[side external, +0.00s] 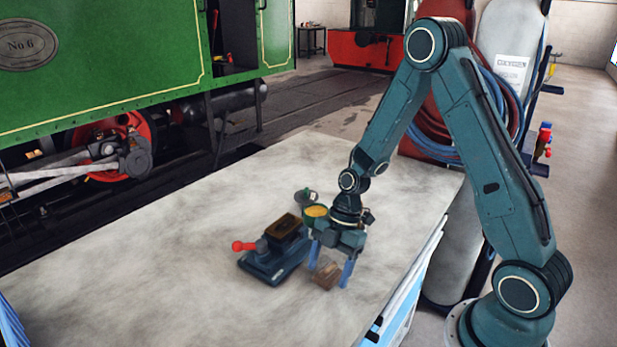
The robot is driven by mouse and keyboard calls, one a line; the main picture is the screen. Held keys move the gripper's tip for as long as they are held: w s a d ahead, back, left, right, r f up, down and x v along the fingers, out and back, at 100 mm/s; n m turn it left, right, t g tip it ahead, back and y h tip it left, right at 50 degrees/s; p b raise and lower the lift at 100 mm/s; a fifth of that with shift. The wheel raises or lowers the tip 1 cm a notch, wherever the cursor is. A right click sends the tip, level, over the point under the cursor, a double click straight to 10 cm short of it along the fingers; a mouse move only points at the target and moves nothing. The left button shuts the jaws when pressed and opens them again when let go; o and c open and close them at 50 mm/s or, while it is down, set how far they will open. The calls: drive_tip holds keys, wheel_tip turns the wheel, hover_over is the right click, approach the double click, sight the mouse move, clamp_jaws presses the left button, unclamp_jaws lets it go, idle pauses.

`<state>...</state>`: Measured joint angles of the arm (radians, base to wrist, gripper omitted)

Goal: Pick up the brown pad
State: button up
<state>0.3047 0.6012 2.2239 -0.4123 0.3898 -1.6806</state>
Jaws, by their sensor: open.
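A small brown block-like pad (326,275) lies on the pale tabletop near the right edge. My gripper (331,268) points down over it, with its two blue fingers apart. One finger is at the pad's upper left and the other at its right. The jaws are open, and I cannot tell whether either finger touches the pad. The pad's upper part is close under the gripper body.
A dark blue tool (270,264) with a red-knobbed handle stands just left of my gripper, with a dark brown block (286,227) on or behind it. The table's (150,260) left side is clear.

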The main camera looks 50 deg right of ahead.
sight(329, 267)
drive_tip(key=shift+f, duration=0.15)
drive_tip(key=shift+c, duration=0.2)
drive_tip(key=c, duration=1)
drive_tip(key=shift+r, duration=0.2)
drive_tip(key=shift+c, duration=0.2)
wheel_tip(329, 267, up, 20)
drive_tip(key=shift+f, duration=0.15)
idle(0.4)
